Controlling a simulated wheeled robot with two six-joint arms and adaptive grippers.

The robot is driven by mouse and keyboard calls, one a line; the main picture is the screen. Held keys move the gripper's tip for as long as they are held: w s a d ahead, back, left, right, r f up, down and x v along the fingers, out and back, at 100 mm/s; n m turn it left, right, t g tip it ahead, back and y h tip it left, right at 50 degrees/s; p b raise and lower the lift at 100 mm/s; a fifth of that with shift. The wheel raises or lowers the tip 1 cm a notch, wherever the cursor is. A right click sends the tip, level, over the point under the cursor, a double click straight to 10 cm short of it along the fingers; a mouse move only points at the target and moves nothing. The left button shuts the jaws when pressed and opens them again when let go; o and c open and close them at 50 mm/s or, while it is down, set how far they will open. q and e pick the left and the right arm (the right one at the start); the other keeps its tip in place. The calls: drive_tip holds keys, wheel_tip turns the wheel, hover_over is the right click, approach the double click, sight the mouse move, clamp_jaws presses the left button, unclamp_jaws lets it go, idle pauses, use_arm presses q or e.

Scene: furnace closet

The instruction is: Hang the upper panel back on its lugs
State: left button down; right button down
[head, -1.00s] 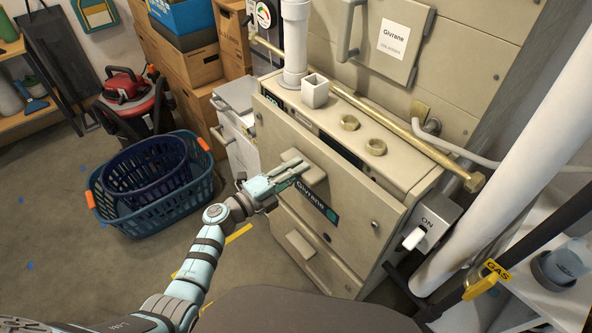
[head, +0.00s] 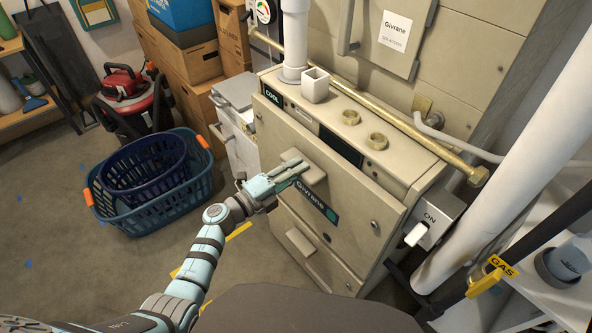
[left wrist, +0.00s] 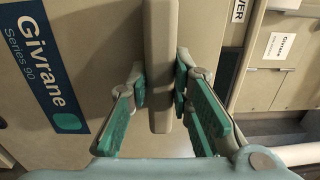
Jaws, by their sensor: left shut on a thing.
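The upper panel (head: 350,245) is a beige plate with a dark Givrane label (head: 316,203) and a bar handle (head: 312,172). It stands in front of the upper part of the furnace, above the lower panel (head: 325,272). My left gripper (head: 292,172) is shut on its handle. In the left wrist view the handle (left wrist: 161,55) runs between the fingers (left wrist: 160,100), and the label (left wrist: 45,65) is at the left. The lugs are not visible; whether the panel touches them cannot be told. My right gripper is out of view.
The furnace top (head: 335,113) carries a square white cup (head: 315,88) and two brass rings (head: 350,117). A brass pipe (head: 405,125) runs behind. A switch box (head: 436,219) and a white pipe (head: 500,165) stand right. Baskets (head: 150,200) sit left on the floor.

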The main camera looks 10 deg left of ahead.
use_arm(q)
drive_tip(key=shift+f, duration=0.15)
drive_tip(key=c, duration=1.9)
unclamp_jaws()
drive_tip(key=shift+f, duration=0.1)
drive_tip(key=o, duration=0.5)
drive_tip(key=shift+o, duration=0.2)
drive_tip(key=shift+s+f, duration=0.1)
drive_tip(key=p+v, duration=0.1)
drive_tip(key=v, duration=0.7)
drive_tip(key=shift+p, duration=0.4)
drive_tip(key=shift+a, duration=0.1)
